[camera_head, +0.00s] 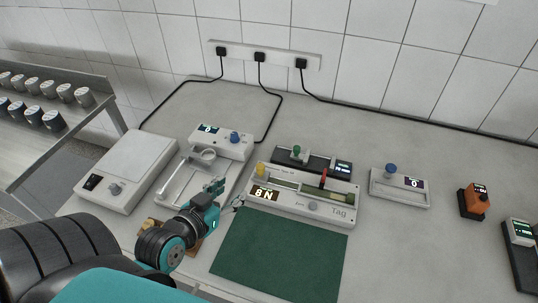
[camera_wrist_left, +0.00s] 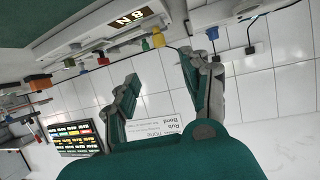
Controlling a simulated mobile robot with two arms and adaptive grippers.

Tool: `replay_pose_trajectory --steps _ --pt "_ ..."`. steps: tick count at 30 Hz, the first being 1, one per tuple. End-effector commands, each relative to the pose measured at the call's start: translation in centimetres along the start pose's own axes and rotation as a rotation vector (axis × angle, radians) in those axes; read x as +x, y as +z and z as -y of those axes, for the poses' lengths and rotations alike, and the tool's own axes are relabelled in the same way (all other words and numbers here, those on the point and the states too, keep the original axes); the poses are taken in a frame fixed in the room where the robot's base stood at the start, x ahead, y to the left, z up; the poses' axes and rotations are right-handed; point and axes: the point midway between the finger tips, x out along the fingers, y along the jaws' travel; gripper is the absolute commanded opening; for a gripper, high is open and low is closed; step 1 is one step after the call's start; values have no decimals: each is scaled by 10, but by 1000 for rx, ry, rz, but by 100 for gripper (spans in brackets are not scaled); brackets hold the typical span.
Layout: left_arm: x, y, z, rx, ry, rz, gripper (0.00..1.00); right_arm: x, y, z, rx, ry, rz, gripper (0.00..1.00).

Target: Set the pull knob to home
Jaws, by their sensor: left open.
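The white tester (camera_head: 285,205) with a display reading "8 N" stands at the middle of the bench. It has a yellow knob (camera_head: 260,169) at its left end, a red upright piece (camera_head: 324,177) toward the right and a small grey knob (camera_head: 312,206) on its front. I cannot tell which one is the pull knob. My left gripper (camera_head: 232,196) is open and empty, just left of the tester's left end. In the left wrist view, its fingers (camera_wrist_left: 160,68) are apart, with the yellow knob (camera_wrist_left: 158,38) beyond them. The right gripper is not in view.
A green mat (camera_head: 280,255) lies in front of the tester. A white scale (camera_head: 128,165) and a device with a blue knob (camera_head: 235,137) stand left. A dark unit with a green knob (camera_head: 296,151) is behind; an orange device (camera_head: 474,201) stands right.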

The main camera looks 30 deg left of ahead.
Motion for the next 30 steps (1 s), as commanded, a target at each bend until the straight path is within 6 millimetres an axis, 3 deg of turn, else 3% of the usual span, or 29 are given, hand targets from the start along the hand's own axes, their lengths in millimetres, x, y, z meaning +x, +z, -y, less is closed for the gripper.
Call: replay_pose_trajectory --steps 5,9,13,17,23,30 --pt "16 -2 0 -3 -1 -3 48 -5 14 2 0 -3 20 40" --pt "44 -3 0 -4 0 -4 48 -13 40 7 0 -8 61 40" --pt "73 -3 0 -2 0 -2 48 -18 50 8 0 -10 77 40" --pt "101 -2 0 -2 0 -2 48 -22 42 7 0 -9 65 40" --pt "141 -2 0 -2 0 -1 48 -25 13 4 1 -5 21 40" --pt "168 -1 0 -1 0 -1 48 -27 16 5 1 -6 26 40"
